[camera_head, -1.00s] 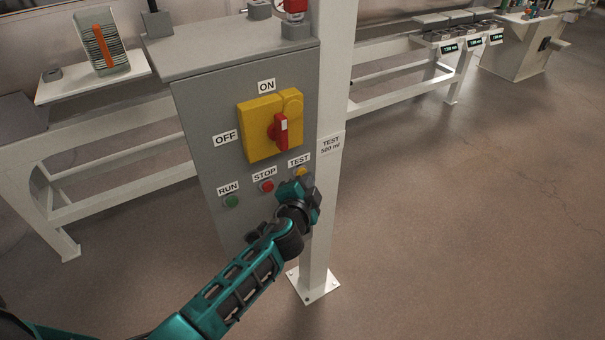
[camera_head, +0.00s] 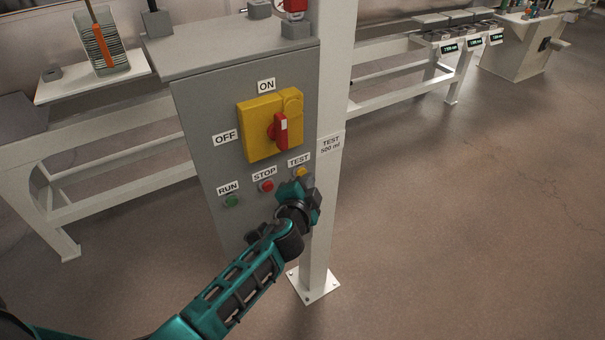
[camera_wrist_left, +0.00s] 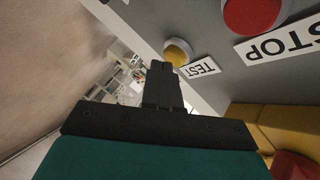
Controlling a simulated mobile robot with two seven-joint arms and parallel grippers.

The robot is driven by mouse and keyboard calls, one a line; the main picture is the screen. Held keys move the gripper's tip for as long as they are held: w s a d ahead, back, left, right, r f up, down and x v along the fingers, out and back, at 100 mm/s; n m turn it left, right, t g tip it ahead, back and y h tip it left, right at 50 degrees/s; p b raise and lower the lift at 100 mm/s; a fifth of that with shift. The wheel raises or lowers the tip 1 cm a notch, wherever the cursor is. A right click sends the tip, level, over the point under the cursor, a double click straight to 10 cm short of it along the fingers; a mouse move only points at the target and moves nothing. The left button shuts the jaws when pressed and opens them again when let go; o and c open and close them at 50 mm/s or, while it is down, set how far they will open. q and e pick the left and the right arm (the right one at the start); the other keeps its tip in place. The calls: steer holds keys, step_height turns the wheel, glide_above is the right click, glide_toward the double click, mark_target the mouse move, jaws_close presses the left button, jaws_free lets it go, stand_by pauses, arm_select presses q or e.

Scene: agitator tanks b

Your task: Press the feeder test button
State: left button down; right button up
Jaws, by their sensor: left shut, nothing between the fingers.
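The feeder test button (camera_head: 301,171) is a small yellow button under the TEST label on the grey control cabinet, partly hidden by my left gripper (camera_head: 299,182). In the left wrist view the yellow test button (camera_wrist_left: 178,52) shows beside its TEST label, just beyond the tips of the left gripper (camera_wrist_left: 160,68). The fingers are shut with nothing between them. They are close to the button; I cannot tell whether they touch it. My right gripper is not in view.
The red stop button (camera_head: 266,186) and green run button (camera_head: 231,201) sit left of the test button. A yellow switch with a red handle (camera_head: 281,131) is above. A white post (camera_head: 325,220) stands at the cabinet's right edge. Open floor lies to the right.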

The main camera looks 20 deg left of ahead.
arm_select(q)
steer(key=shift+s+d, duration=0.3)
steer(key=shift+d, duration=0.1)
steer(key=shift+s+d+b, duration=0.3)
steer(key=shift+s+d, duration=0.5)
steer(key=shift+d, duration=0.25)
steer(key=shift+s+d+b, duration=0.25)
steer(key=shift+s+d, duration=0.55)
steer(key=shift+d, duration=0.2)
